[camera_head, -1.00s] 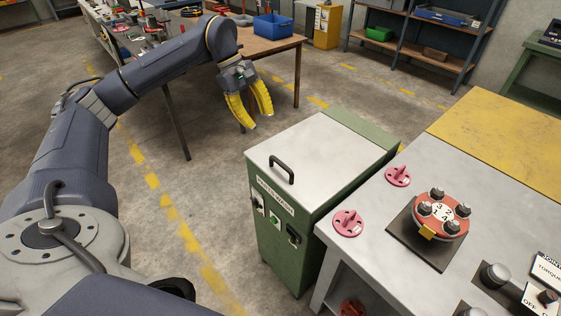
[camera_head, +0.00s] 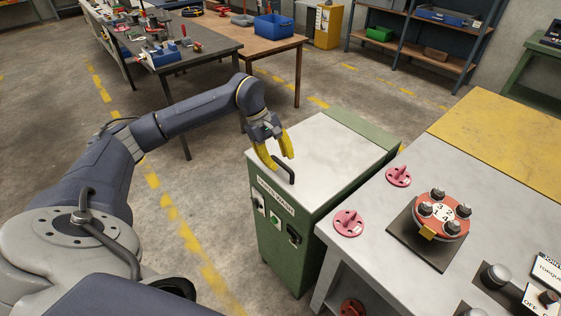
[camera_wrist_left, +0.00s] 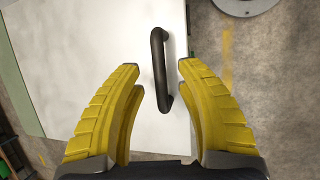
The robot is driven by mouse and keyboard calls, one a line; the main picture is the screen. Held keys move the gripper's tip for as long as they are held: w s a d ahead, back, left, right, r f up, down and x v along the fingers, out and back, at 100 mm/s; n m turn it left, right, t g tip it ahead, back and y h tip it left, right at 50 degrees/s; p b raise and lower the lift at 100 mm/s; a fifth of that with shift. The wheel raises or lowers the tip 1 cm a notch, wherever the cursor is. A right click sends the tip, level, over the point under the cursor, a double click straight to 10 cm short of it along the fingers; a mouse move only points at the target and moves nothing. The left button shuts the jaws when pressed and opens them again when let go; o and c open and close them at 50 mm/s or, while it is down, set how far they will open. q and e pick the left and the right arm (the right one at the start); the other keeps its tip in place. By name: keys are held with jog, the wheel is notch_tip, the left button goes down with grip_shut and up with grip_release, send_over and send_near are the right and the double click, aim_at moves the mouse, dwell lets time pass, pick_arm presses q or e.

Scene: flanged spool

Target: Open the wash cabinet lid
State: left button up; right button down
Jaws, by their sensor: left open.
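The wash cabinet (camera_head: 285,235) is a green box with a light grey lid (camera_head: 335,145), which lies flat and shut. A black bar handle (camera_head: 284,170) stands near the lid's front left edge; it also shows in the left wrist view (camera_wrist_left: 160,70). My left gripper (camera_head: 277,164) is open at the handle, its yellow fingers partly covering it in the head view. In the left wrist view the fingers (camera_wrist_left: 158,78) are apart, with the handle between their tips. I cannot tell whether they touch it. My right gripper is not in view.
A workbench (camera_head: 340,258) stands close on the cabinet's right, with pink flanged parts (camera_head: 348,222) and a red bolted disc (camera_head: 441,214) on it. A wooden table (camera_head: 262,45) with a blue bin (camera_head: 273,25) stands behind. Floor left of the cabinet is clear.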

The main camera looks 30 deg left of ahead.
pick_arm(q)
jog(key=shift+d+f, duration=0.2)
jog(key=shift+f, duration=0.3)
jog(key=shift+c, duration=0.5)
grip_shut()
